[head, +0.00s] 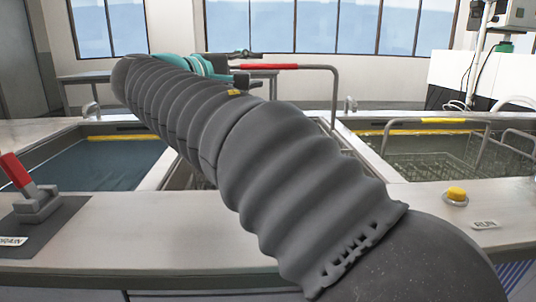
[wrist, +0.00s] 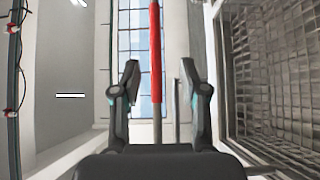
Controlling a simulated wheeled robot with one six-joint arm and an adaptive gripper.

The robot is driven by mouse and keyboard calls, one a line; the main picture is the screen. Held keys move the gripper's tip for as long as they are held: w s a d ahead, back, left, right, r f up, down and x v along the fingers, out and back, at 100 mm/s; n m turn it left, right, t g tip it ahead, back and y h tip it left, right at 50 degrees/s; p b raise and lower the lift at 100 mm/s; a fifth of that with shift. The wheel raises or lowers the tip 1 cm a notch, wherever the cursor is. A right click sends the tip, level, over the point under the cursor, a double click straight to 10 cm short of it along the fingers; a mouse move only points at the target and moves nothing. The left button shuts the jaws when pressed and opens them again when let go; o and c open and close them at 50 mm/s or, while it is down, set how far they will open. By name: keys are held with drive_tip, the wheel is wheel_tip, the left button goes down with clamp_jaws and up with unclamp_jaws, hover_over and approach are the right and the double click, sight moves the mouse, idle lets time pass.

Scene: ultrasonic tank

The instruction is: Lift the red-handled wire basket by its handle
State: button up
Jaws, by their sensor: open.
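The wire basket's red handle (head: 270,66) is a level red grip on a grey bar that bends down at its right end. In the wrist view the red grip (wrist: 155,50) runs upright in the picture, between my fingers. My gripper (head: 246,67) is open at the left end of the red grip, with a finger on either side; in the wrist view my gripper (wrist: 160,72) shows a gap on both sides of the bar. Dark wire mesh (wrist: 275,65) fills the right side there, apparently the basket's body. In the head view my arm hides most of the basket.
A blue-filled tank (head: 90,165) lies left. A right tank holds another wire basket (head: 425,148) with a yellow-gripped handle (head: 428,120). A red lever (head: 16,168) and a yellow button (head: 456,194) stand on the front counter. A bench and windows are behind.

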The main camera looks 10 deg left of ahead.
sight(266, 66)
drive_tip(key=x, duration=0.5)
drive_tip(key=shift+d+r, duration=0.25)
clamp_jaws()
drive_tip(key=shift+s+r, duration=0.1)
